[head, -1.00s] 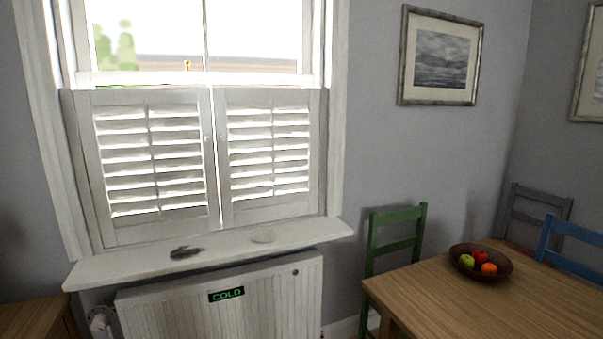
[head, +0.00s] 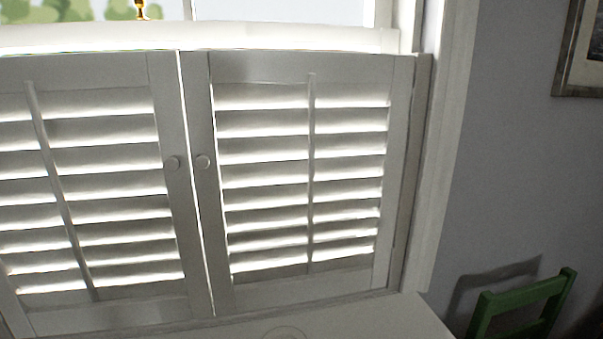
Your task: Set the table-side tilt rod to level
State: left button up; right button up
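The table-side tilt rod (head: 311,170) is a thin upright bar down the middle of the right shutter panel (head: 224,285), on the side of the green chair. Its slats are tilted, with bright gaps of light between them. The other tilt rod (head: 58,190) runs down the left shutter panel (head: 170,120) and looks slanted in this view. Neither of my grippers is in view.
The white sill (head: 370,318) lies below the panels, with a faint round item (head: 285,333) at its front. A green chair (head: 522,300) stands at the lower right. A picture frame (head: 577,60) hangs on the grey wall. A small golden object (head: 141,10) stands above the left panel.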

aim_at(312, 106)
jog(key=u, duration=0.6)
jog(key=k, duration=1.2)
jog(key=u, duration=0.5)
jog(key=i, duration=0.7)
jog(key=u, duration=0.05)
